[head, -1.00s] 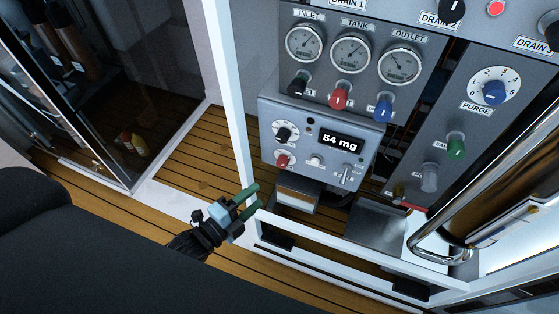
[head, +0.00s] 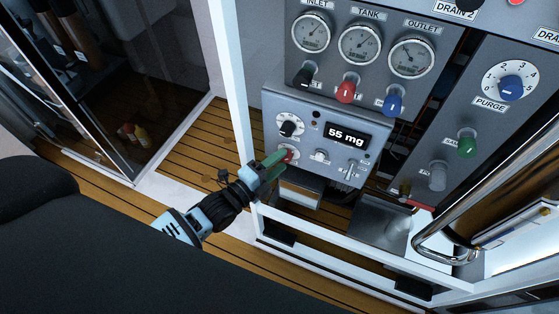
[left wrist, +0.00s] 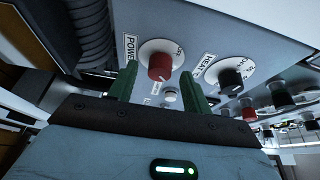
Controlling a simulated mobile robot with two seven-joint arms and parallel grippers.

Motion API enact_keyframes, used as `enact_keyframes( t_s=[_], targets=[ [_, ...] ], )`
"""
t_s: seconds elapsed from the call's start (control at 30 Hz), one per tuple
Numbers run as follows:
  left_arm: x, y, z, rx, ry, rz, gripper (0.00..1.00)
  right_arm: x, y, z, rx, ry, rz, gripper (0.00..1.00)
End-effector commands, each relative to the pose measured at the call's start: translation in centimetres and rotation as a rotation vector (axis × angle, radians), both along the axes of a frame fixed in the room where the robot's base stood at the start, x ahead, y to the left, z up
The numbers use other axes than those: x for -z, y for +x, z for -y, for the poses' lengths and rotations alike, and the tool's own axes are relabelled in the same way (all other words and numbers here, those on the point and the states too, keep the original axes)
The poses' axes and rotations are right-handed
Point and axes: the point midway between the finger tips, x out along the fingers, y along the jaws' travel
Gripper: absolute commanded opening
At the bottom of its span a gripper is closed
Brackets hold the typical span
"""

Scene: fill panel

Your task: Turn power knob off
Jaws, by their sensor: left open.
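The power knob is red on a round white dial and shows clearly in the left wrist view (left wrist: 160,66), beside a label reading POWER. In the head view the red power knob (head: 288,155) is at the lower left of the grey control box and partly hidden by my fingers. My left gripper (head: 278,164) is open, its green fingers pointing at the knob. In the left wrist view the knob appears between the two fingertips (left wrist: 159,82). I cannot tell whether they touch it. My right gripper is not in view.
A black knob (head: 290,126) sits just above the power knob, and a display (head: 347,135) reads 55 mg. Gauges (head: 360,45) and coloured knobs are higher up. A white frame post (head: 234,90) stands left of the box, and a chrome rail (head: 455,215) is at the right.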

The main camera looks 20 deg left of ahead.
Motion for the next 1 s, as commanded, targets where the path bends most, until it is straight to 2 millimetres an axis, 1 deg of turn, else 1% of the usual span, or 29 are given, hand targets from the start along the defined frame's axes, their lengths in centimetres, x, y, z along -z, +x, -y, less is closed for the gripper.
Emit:
enact_keyframes(
  t_s=[0.13,0.4,0.47,0.7,0.77,1.0],
  targets=[
    [0.00,0.75,0.33,0.000,0.000,-0.001,0.49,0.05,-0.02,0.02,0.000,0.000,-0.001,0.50],
    [0.00,0.85,0.38,0.000,0.000,-0.001,0.49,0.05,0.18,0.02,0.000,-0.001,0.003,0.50],
    [0.00,0.83,0.39,0.000,0.000,-0.001,0.43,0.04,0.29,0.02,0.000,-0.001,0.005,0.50],
    [0.00,0.83,0.38,0.000,-0.001,0.000,0.11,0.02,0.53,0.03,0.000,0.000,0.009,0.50],
    [0.00,0.82,0.38,0.000,-0.001,0.000,0.05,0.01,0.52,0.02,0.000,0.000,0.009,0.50],
    [0.08,0.81,0.38,0.000,-0.022,-0.001,0.05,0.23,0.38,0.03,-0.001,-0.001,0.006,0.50]
  ],
)
